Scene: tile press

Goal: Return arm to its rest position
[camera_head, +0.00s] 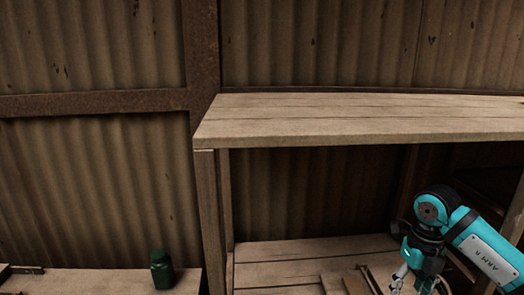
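My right arm comes in from the right, a teal and black arm with a pale lettered label. Its forearm slopes up to the left to a rounded joint, and the wrist bends down from there. My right gripper (414,284) points downward at the bottom edge, in front of the lower shelf of the wooden rack. Its silver and dark finger parts show, but the fingertips are cut off by the frame, so I cannot tell whether it is open or what lies between the fingers. My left gripper is not in view.
A wooden shelf rack (350,125) has a top board above and to the left of my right arm, with a post (209,215) at left. Wooden pieces (345,283) lie on its lower board. A green bottle (161,270) stands on a bench (110,282). Corrugated wall (95,190) stands behind.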

